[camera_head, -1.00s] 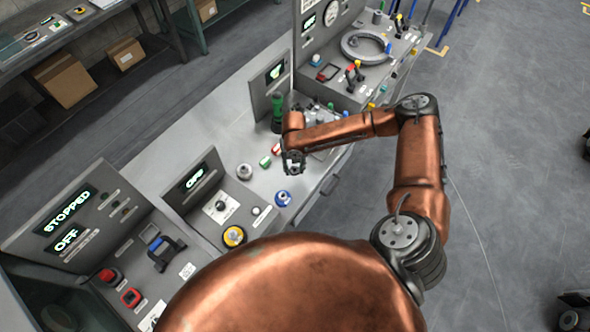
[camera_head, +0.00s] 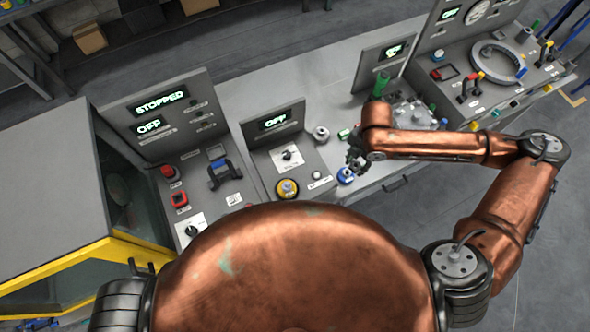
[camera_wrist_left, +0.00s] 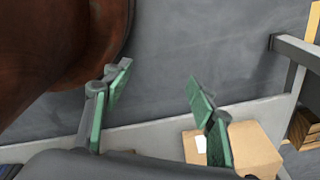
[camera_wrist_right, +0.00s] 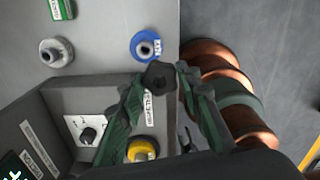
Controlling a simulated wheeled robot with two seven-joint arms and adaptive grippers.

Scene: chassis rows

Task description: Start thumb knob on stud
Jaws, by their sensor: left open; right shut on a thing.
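My right gripper (camera_wrist_right: 160,88) is shut on a dark, lobed knob (camera_wrist_right: 158,75), held at its fingertips in the right wrist view. In the head view the gripper (camera_head: 356,160) is over the front edge of the grey bench, and the knob cannot be made out. A round blue fitting (camera_wrist_right: 146,47) with a grey metal centre is just beyond the knob; it also shows in the head view (camera_head: 345,175). Which fitting carries the stud is unclear. My left gripper (camera_wrist_left: 158,78) is open and empty over the floor, and is not visible in the head view.
A grey round fitting (camera_wrist_right: 56,52) and a green block (camera_wrist_right: 62,9) are on the bench. A panel reading OFF (camera_head: 273,124) has a yellow-ringed button (camera_head: 287,188). Cardboard boxes (camera_wrist_left: 240,148) are near my left gripper. A green upright part (camera_head: 381,84) stands behind my right forearm.

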